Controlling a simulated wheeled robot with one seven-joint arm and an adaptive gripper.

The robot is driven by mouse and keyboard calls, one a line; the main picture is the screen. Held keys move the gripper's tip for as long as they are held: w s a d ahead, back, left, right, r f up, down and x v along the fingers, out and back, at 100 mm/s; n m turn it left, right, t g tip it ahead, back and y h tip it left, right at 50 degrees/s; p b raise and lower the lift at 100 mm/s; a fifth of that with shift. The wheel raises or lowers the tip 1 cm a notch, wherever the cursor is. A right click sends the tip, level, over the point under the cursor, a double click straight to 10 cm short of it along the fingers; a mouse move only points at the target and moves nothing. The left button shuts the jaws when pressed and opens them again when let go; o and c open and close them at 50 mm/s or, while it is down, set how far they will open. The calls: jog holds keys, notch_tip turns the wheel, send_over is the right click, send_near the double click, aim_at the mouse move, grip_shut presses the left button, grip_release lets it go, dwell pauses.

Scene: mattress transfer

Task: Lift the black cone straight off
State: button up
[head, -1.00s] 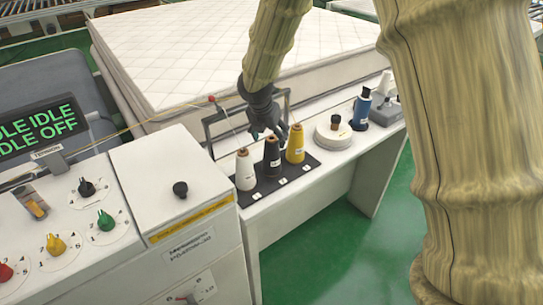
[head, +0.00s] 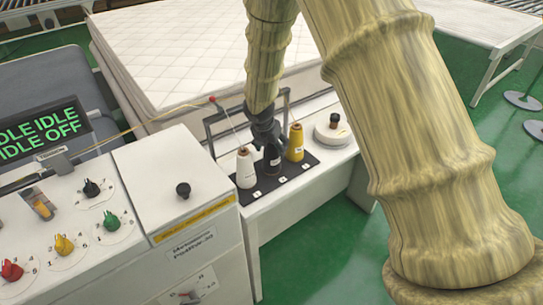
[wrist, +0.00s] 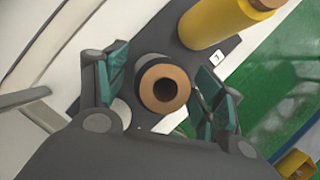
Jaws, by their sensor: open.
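The black cone (head: 271,163) stands upright in the middle of a dark tray (head: 265,190), between a white cone (head: 245,168) and a yellow cone (head: 295,143). My gripper (head: 268,143) is above it, pointing down, and hides most of it in the head view. In the wrist view the top of the black cone (wrist: 149,70) with its tan core lies between the two teal finger pads of my open gripper (wrist: 160,88). Gaps show between the cone and both pads. The yellow cone (wrist: 213,22) is close beyond the right finger.
A grey metal frame (head: 210,133) stands behind the tray, with a thread running from its red tip. A white round stack (head: 333,132) sits right of the yellow cone. The control cabinet (head: 175,185) is at left, the mattress (head: 190,55) behind.

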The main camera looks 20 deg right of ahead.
jog(key=shift+w+f, duration=0.1)
jog(key=shift+f, duration=0.2)
jog(key=c, duration=1.3)
jog(key=shift+r, duration=0.15)
notch_tip(320, 180, up, 10)
jog(key=shift+f+b, duration=0.1)
jog(key=shift+b, duration=1)
